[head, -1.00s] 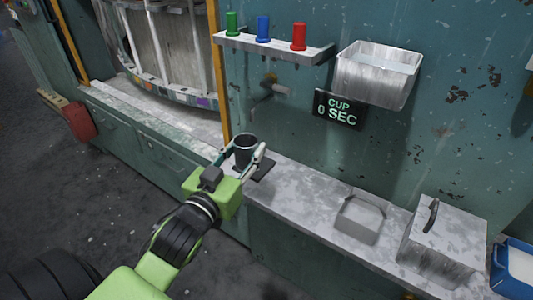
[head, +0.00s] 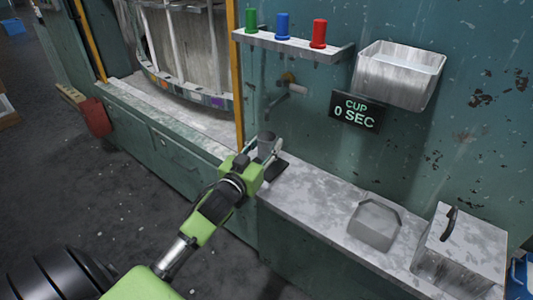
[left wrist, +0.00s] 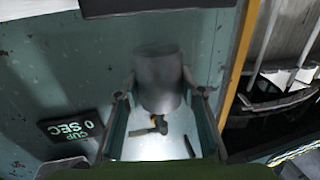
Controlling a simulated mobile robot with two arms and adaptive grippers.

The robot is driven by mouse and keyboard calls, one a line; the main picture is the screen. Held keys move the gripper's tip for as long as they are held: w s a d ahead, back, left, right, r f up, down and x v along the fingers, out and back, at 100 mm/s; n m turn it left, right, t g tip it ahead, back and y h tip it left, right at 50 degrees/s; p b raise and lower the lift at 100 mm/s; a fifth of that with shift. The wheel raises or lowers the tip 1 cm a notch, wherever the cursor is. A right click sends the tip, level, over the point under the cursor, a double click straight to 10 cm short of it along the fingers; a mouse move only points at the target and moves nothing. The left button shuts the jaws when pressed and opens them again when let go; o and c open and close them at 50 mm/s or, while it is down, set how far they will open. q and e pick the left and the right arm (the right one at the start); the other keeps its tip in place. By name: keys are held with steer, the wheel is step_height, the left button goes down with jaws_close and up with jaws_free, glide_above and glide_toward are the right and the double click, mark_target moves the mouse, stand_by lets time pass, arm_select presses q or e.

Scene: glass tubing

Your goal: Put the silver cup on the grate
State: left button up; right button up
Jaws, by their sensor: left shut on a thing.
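The silver cup (head: 266,142) is between the fingers of my left gripper (head: 268,152), which is shut on it. The cup looks roughly upright, at the counter beneath the wall tap. A dark flat square, apparently the grate (head: 279,169), lies on the counter beside and below the gripper, partly hidden. I cannot tell whether the cup touches it. In the left wrist view, the cup (left wrist: 158,75) stands between the two fingers (left wrist: 160,95). My right gripper is not in view.
The tap (head: 288,92) juts from the wall above the cup. A shelf (head: 295,45) with green, red and blue knobs, a metal basin (head: 397,78) and a "CUP 0 SEC" display (head: 355,111) are above the counter.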

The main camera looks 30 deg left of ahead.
mark_target(262, 158)
arm_select(q)
step_height(262, 158, down, 3)
steer(key=shift+w+r, duration=0.15)
steer(key=shift+f, duration=0.35)
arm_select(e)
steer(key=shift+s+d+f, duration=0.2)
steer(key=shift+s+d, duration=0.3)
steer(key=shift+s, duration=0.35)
arm_select(q)
steer(key=shift+f, duration=0.1)
steer(key=o, duration=1.1)
steer(key=shift+o, duration=0.2)
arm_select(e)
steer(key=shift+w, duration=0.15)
arm_select(q)
steer(key=s+d+b, duration=0.1)
steer(key=s, duration=1.1)
steer(key=shift+d+b, duration=0.2)
steer(key=shift+b, duration=0.1)
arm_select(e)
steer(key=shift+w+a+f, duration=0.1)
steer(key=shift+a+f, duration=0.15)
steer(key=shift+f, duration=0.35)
